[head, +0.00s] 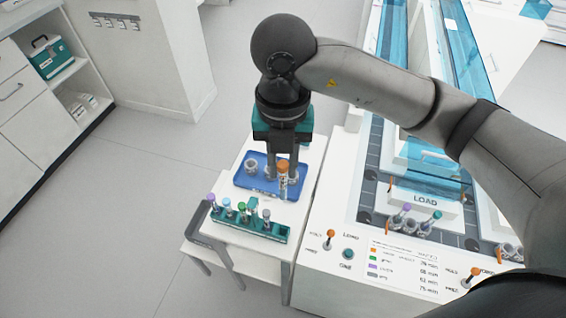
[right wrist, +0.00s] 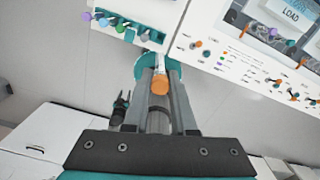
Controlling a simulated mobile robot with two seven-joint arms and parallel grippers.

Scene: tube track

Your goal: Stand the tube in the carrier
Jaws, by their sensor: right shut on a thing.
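My right gripper (head: 282,172) is shut on an orange-capped tube (head: 284,178), held about upright over the right part of the blue tray (head: 243,181). In the right wrist view the tube's orange cap (right wrist: 159,86) shows between the two fingers (right wrist: 160,95). A small grey round carrier (head: 252,166) stands on the tray, left of the fingers. Another grey part shows beside the fingers, partly hidden, and I cannot tell what it is. I cannot tell whether the tube's lower end touches anything. My left gripper is not in view.
A teal rack (head: 247,228) with several capped tubes stands in front of the tray on the white side table. To the right is the white machine with a LOAD bay (head: 425,200), small levers (head: 330,235) and tubes in round holders (head: 400,217). The floor at left is clear.

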